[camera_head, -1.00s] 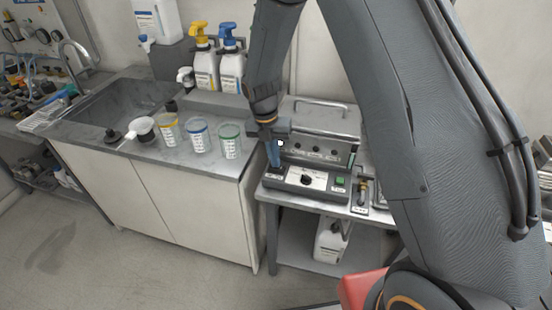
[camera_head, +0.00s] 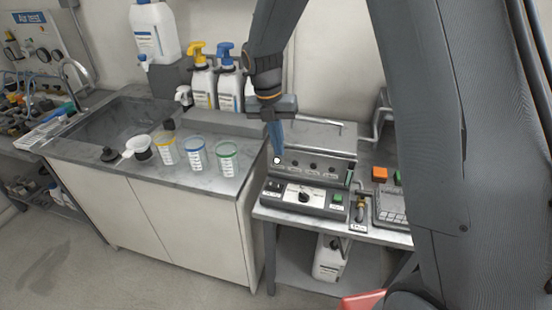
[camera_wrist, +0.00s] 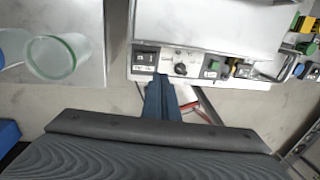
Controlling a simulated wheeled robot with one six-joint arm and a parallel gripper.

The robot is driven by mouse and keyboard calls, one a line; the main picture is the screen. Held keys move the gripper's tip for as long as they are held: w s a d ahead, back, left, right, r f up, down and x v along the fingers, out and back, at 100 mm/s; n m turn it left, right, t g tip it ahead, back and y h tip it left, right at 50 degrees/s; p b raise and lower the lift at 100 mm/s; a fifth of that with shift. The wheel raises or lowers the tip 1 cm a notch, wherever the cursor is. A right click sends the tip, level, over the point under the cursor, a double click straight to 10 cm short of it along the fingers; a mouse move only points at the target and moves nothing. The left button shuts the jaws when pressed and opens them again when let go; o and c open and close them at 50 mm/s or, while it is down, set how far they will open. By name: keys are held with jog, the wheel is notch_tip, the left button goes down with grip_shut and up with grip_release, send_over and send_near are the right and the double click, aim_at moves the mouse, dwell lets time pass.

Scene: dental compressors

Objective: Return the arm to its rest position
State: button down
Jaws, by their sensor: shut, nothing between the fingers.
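My gripper (camera_head: 276,158) is shut and empty, with its blue fingers pointing down in the head view. It hangs over the left part of the grey control unit (camera_head: 290,196), which has a dial and a green button. In the wrist view my gripper (camera_wrist: 162,84) shows its blue fingers together just in front of the panel (camera_wrist: 205,66). I cannot tell the exact gap between the fingertips and the unit. My arm rises from the lower right and bends over at the top.
Left of the unit, a counter holds three measuring cups, the nearest with a green rim (camera_head: 227,158). Pump bottles (camera_head: 203,85) stand behind on a ledge. An orange block (camera_head: 380,174) and a grey keypad box (camera_head: 390,206) are to the right. A white jug (camera_head: 328,262) stands on the shelf below.

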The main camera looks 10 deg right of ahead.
jog(key=shift+s+r, duration=0.1)
jog(key=shift+r, duration=0.5)
jog(key=shift+d, duration=0.1)
jog(key=s+d+f+m+t+b, duration=0.1)
jog(key=s+d+m, duration=0.3)
jog(key=s+m, duration=0.5)
jog(key=s+d+f+m+t+y+b, duration=0.1)
jog(key=s+m, duration=0.8)
jog(key=m, duration=1.3)
jog(key=d+f+b, duration=0.1)
jog(key=d+b, duration=0.1)
jog(key=d, duration=0.1)
jog(key=shift+d+y, duration=0.2)
jog(key=shift+y, duration=0.1)
jog(key=c, duration=2.5)
grip_release()
